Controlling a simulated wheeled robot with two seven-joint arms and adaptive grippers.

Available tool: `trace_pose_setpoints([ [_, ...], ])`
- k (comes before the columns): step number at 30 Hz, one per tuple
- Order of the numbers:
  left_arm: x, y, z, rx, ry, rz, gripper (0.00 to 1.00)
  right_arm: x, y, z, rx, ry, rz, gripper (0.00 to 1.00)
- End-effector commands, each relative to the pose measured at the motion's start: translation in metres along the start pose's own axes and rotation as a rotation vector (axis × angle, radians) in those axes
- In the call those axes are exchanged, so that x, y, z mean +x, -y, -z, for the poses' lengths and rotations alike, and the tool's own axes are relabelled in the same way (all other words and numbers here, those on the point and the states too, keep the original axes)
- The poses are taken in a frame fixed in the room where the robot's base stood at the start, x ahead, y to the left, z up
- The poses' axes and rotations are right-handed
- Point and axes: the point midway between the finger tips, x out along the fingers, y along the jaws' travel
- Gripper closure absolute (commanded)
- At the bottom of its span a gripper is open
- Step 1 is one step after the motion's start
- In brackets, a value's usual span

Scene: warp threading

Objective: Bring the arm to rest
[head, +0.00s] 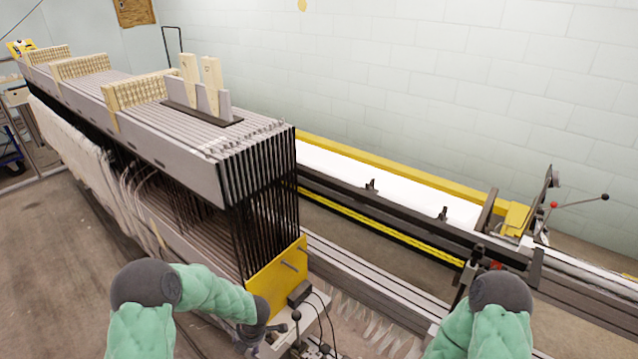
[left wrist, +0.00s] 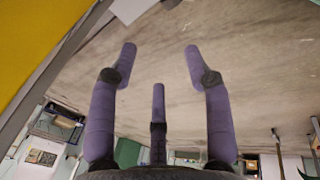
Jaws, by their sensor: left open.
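My left arm (head: 215,294) comes in at the lower left of the head view. Its green forearm reaches right and ends at a dark wrist by the yellow end plate (head: 278,277) of the loom. In the left wrist view my left gripper (left wrist: 160,62) has its three purple fingers spread apart, with nothing between them and bare floor beyond. My right arm (head: 484,335) shows at the lower right of the head view, its dark joint upward. Its gripper cannot be made out.
The loom's stack of frames (head: 265,180) fills the left and middle, with wooden combs (head: 140,90) on top. A long beam with a yellow rail (head: 400,172) runs to the right. Levers and cables (head: 312,335) stand close by my left wrist. Open floor (head: 50,270) lies at left.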

Motion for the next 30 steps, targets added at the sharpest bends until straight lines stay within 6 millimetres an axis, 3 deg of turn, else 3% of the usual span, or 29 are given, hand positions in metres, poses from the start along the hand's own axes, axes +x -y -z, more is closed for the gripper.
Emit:
trace_pose_setpoints([
  [14, 0.035, 0.050, 0.022, 0.688, 0.096, -0.069, 0.50, 0.000, 0.000, 0.000, 0.000, 0.000, 0.000, 0.60],
  [23, 0.043, 0.108, 0.029, 1.131, 0.230, -0.077, 0.50, 0.000, 0.000, 0.000, 0.000, 0.000, 0.000, 0.60],
  [30, 0.038, 0.167, 0.039, 1.473, 0.383, -0.073, 0.50, 0.000, 0.000, 0.000, 0.000, 0.000, 0.000, 0.60],
])
